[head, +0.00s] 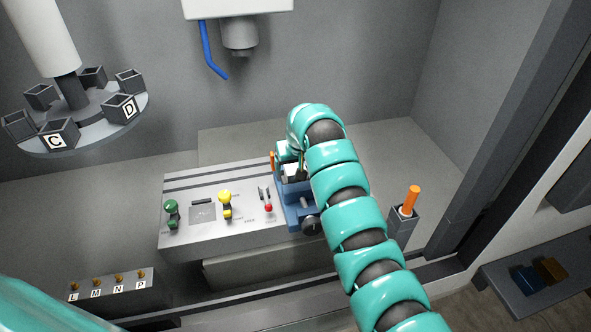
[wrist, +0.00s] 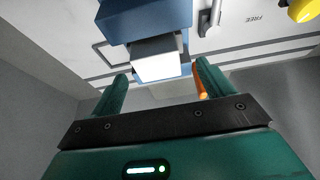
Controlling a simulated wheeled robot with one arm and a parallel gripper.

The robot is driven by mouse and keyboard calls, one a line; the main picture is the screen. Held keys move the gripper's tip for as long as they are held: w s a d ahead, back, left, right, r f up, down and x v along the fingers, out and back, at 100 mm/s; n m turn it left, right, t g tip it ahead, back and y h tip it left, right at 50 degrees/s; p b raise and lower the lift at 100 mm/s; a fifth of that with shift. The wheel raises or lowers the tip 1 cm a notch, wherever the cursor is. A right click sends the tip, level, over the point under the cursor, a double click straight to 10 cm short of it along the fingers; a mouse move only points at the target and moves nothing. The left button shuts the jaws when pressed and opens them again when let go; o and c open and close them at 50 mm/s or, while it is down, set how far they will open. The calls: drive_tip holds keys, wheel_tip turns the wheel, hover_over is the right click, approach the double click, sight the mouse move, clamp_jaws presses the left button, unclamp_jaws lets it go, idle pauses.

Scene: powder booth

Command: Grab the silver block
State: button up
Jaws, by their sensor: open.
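The silver block (wrist: 155,62) shows in the wrist view as a bright, pale box set against the blue vise (wrist: 145,22). My gripper (wrist: 160,72) is open, one teal finger on each side of the block, with gaps visible between fingers and block. Whether the fingertips are level with the block in depth I cannot tell. In the head view the blue vise (head: 297,212) stands at the right end of the grey bench panel, and my arm covers much of the block and my gripper.
The panel (head: 185,235) carries a green knob (head: 171,212), a yellow knob (head: 226,200) and a small red-tipped lever (head: 268,207). An orange rod (head: 411,197) stands in a grey holder at right. A carousel of cups (head: 85,125) is at upper left. A blue hook (head: 210,55) hangs above.

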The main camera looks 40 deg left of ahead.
sight(295, 168)
drive_tip(key=shift+p+x, duration=0.7)
drive_tip(key=shift+x, duration=0.5)
drive_tip(key=shift+w+a+f, duration=0.1)
drive_tip(key=shift+w+f, duration=0.2)
drive_tip(key=shift+f, duration=0.35)
drive_tip(key=shift+c, duration=0.2)
drive_tip(key=c, duration=1.2)
drive_tip(key=shift+r, duration=0.1)
